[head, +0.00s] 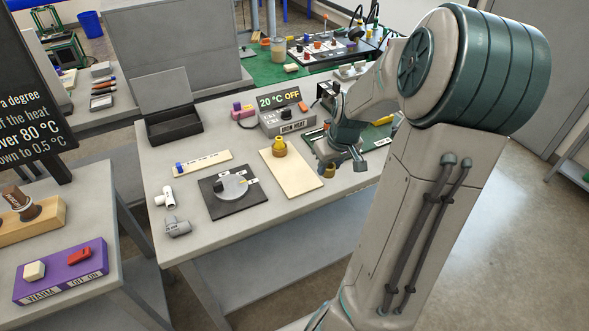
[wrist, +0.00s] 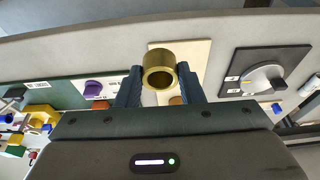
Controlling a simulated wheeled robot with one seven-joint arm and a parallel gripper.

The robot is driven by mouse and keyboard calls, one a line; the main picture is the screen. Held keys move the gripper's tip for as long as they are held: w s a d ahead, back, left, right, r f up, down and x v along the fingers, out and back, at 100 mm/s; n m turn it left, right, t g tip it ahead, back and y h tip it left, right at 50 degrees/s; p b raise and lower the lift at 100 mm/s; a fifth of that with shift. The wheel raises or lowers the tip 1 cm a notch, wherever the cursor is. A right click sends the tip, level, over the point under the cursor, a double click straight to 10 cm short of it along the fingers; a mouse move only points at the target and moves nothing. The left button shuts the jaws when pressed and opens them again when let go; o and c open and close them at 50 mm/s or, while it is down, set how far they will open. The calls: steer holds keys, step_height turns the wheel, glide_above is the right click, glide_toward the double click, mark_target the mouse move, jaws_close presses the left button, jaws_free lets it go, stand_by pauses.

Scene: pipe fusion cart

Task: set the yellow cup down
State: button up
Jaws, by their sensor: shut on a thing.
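My gripper (head: 341,162) is over the right part of the grey workbench, its fingers pointing down. In the wrist view my gripper (wrist: 160,69) is shut on a brass-yellow cup (wrist: 158,56), with one dark finger on each side and its round hollow end facing the camera. The held cup also shows in the head view (head: 328,171), partly hidden by the fingers. It appears held above the bench near the front edge. A yellow piece (head: 279,148) stands on a cream board (head: 292,173) left of my gripper. In the wrist view an orange-yellow piece (wrist: 177,100) is partly hidden behind the gripper.
A dark plate with a grey dial (head: 232,186) lies left of the cream board. A heater box reading "20 °C OFF" (head: 284,120) stands behind it. White and grey pipe fittings (head: 177,227) sit at the left front. A green board (head: 378,137) lies beside the gripper.

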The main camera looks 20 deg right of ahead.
glide_above(299, 180)
steer(key=s, duration=0.1)
step_height(299, 180, down, 6)
steer(key=shift+s, duration=0.1)
steer(key=shift+f, duration=1.95)
steer(key=shift+f, duration=0.15)
steer(key=o, duration=1)
